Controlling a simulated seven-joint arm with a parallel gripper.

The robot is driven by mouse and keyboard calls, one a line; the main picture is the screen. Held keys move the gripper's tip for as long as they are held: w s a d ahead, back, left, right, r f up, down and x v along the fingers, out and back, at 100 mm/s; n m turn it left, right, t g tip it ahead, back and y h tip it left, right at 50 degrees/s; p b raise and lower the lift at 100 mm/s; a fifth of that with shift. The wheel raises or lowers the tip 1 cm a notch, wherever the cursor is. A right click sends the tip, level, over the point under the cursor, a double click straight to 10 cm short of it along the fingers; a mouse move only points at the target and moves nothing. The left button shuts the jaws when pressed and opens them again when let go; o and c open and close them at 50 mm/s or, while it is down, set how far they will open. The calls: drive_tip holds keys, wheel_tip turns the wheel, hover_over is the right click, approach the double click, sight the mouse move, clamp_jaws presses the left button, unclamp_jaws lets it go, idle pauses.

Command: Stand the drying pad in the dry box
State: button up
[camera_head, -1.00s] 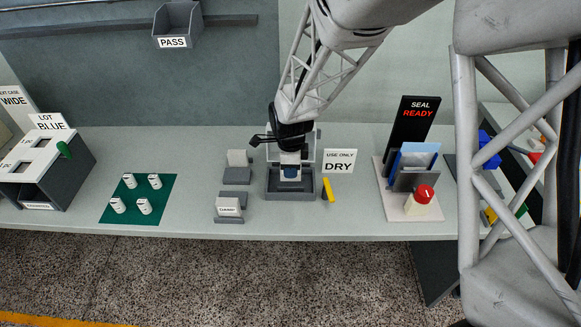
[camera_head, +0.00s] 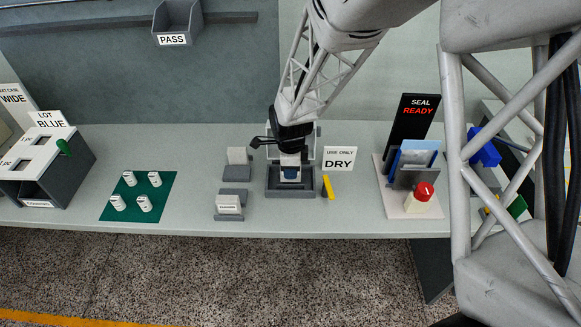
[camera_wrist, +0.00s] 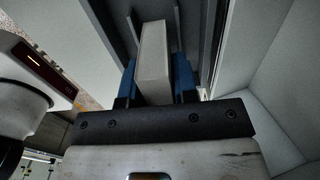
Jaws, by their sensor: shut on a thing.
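My gripper (camera_head: 290,173) is at the dry box (camera_head: 290,194), a dark grey open box beside the "USE ONLY DRY" sign (camera_head: 339,159). Its blue fingers show in the wrist view and are shut on the pale drying pad (camera_wrist: 152,60), one finger on each side. The pad points away from the gripper between grey walls. The fingers are down at the box opening.
Left of the box stand a holder with a pale block (camera_head: 237,156) and a labelled holder (camera_head: 229,204). A yellow bar (camera_head: 328,187) lies just right. Farther right is the seal station with a red knob (camera_head: 424,191). White pots stand on a green mat (camera_head: 160,184).

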drive_tip(key=shift+f, duration=0.8)
drive_tip(key=o, duration=1)
drive_tip(key=shift+r, duration=0.15)
drive_tip(key=shift+r, duration=3.8)
